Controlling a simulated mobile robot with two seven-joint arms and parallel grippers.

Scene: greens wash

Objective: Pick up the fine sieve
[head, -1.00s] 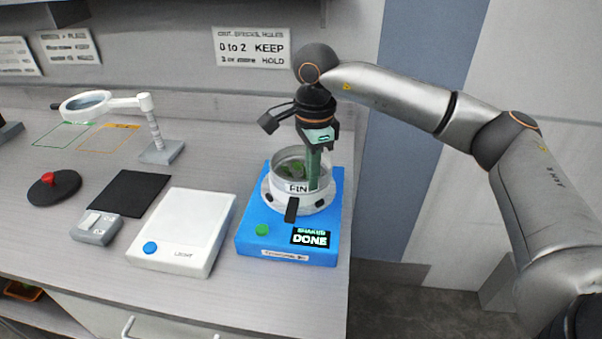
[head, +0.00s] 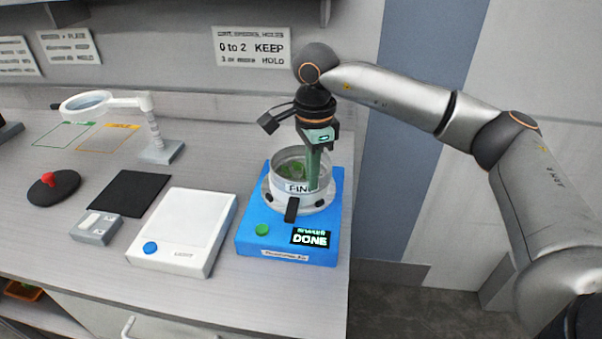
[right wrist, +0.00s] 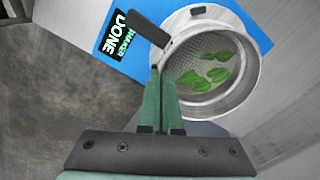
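The fine sieve (head: 290,192) is a round, pale metal ring with a label on its front and a dark handle tab. It sits on the blue shaker (head: 252,244), whose display reads DONE. Several green leaves lie on its mesh, clear in the right wrist view (right wrist: 210,92). My right gripper (head: 314,184) points down at the sieve's right side. In the right wrist view its green fingers (right wrist: 164,74) are close together at the sieve wall, one on each side, and look shut on it. My left gripper is not in view.
A white light panel (head: 188,222) lies left of the shaker. Farther left are a black mat (head: 128,193), a small grey device (head: 95,228), a red-knobbed disc (head: 54,188) and a magnifier on a stand (head: 158,152). The counter ends just right of the shaker.

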